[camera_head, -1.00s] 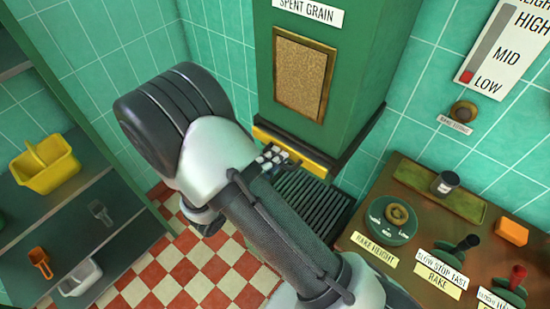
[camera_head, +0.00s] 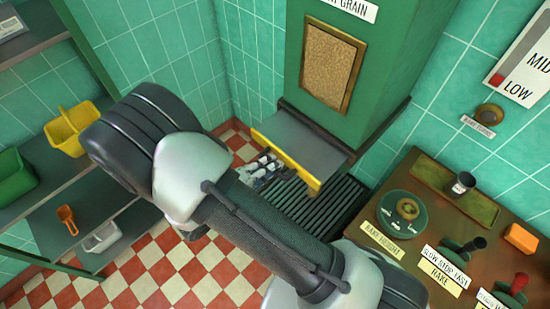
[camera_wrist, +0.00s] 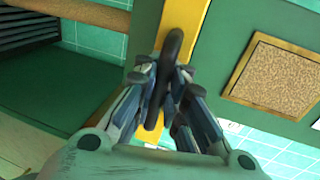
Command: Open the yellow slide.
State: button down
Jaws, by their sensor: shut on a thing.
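The yellow slide (camera_head: 296,168) sticks out from the foot of the green spent grain chute (camera_head: 345,100), with its grey plate showing behind the yellow front edge. In the wrist view the yellow slide (camera_wrist: 194,45) runs upright behind a dark handle (camera_wrist: 172,48). My gripper (camera_wrist: 165,78) is shut on this handle, with the fingers on both sides of it. In the head view my gripper (camera_head: 262,170) is at the left part of the yellow edge, partly hidden by my arm. The handle is hidden there.
A dark floor grate (camera_head: 320,208) lies below the slide. A brown control table (camera_head: 400,262) with levers stands on the right. Shelves on the left hold a yellow bucket (camera_head: 72,130), a green bin (camera_head: 15,176) and scoops. Checkered floor lies between.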

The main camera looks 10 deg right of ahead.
jog(key=c, duration=1.7)
grip_release()
jog(key=shift+o, duration=0.2)
jog(key=v, duration=1.2)
